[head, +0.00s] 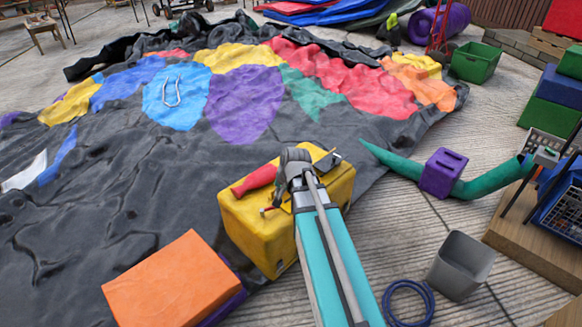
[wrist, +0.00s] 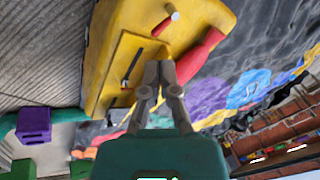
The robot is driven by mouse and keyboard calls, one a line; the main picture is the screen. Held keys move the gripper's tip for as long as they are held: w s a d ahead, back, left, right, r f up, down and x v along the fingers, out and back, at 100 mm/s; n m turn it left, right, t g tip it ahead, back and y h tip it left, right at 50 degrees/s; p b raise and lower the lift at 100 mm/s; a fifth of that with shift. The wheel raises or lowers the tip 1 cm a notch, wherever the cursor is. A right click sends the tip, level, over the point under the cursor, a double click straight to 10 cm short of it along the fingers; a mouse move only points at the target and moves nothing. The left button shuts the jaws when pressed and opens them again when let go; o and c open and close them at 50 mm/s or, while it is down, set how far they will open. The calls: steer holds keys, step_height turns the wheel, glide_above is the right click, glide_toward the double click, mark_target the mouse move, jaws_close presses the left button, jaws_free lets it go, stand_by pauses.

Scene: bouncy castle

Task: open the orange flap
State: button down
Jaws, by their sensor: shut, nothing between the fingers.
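The orange flap (head: 165,280) is a flat orange panel at the lower left of the head view. It lies over a purple block (head: 228,300) that shows along its right edge. It looks shut, with no gap that I can make out. My gripper (wrist: 160,62) is shut and empty in the wrist view, close to the top of a yellow box (wrist: 105,60). In the head view my arm reaches over this yellow box (head: 250,225), to the right of and beyond the orange flap. My fingertips are hard to make out there. The orange flap cannot be made out in the wrist view.
A red object (head: 254,182) and small tools lie on the yellow box. A crumpled black sheet with coloured patches (head: 110,170) covers the left ground. A grey bin (head: 462,265), a blue coil (head: 408,302) and a green tube (head: 480,188) lie to the right.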

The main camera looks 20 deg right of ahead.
steer(key=w+d+r+m+t, duration=0.2)
steer(key=w+d+m, duration=0.1)
steer(key=d, duration=0.3)
steer(key=w+d+r+m+t+p, duration=0.1)
steer(key=w+d+r+m, duration=0.2)
steer(key=d, duration=0.4)
steer(key=shift+w+d+m+t+h, duration=0.3)
steer(key=shift+w+m+t+h, duration=0.1)
steer(key=shift+m, duration=0.2)
steer(key=shift+f, duration=0.2)
steer(key=shift+b+x, duration=5.15)
steer(key=shift+x, duration=1.75)
